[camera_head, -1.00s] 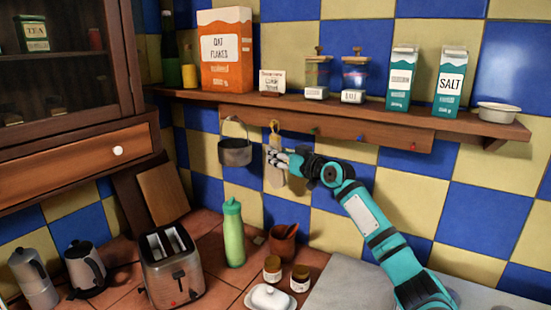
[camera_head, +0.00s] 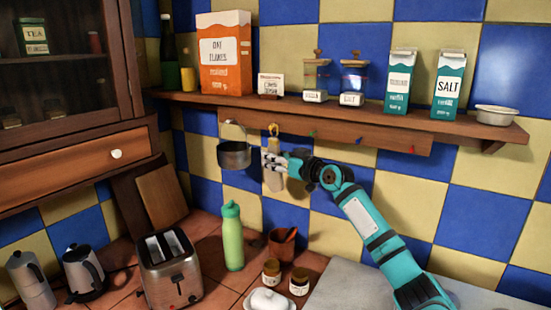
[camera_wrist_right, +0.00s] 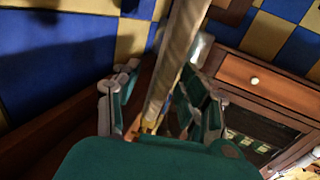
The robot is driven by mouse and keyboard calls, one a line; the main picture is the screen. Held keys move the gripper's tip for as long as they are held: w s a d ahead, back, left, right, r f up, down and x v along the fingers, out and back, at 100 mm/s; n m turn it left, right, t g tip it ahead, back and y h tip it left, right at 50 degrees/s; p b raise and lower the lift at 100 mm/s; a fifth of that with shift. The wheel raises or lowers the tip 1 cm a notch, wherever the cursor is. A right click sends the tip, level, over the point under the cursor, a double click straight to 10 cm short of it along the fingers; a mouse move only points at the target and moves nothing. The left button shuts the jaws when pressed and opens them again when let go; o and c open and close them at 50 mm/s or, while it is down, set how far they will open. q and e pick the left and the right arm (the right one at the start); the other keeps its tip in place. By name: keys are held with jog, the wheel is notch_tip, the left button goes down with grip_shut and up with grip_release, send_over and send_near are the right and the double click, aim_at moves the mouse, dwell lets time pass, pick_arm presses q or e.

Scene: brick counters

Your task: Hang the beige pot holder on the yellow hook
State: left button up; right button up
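The beige pot holder (camera_head: 273,146) hangs upright against the tiles under the shelf rail, its yellowish loop at the rail. The hook behind the loop is too small to make out clearly. My right gripper (camera_head: 268,161) is at the pot holder's middle and hides part of it. In the right wrist view, the pot holder (camera_wrist_right: 172,60) shows as a narrow strip between the spread fingers of the right gripper (camera_wrist_right: 163,100), with gaps on both sides. My left gripper is not in view.
A metal pot (camera_head: 234,155) hangs just left of the pot holder. Green, blue and red hooks on the rail (camera_head: 335,132) to the right are empty. A green bottle (camera_head: 232,236), a brown cup (camera_head: 281,245) and a toaster (camera_head: 170,265) stand below on the counter.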

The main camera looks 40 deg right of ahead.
jog(key=s, duration=1.2)
jog(key=shift+r, duration=0.2)
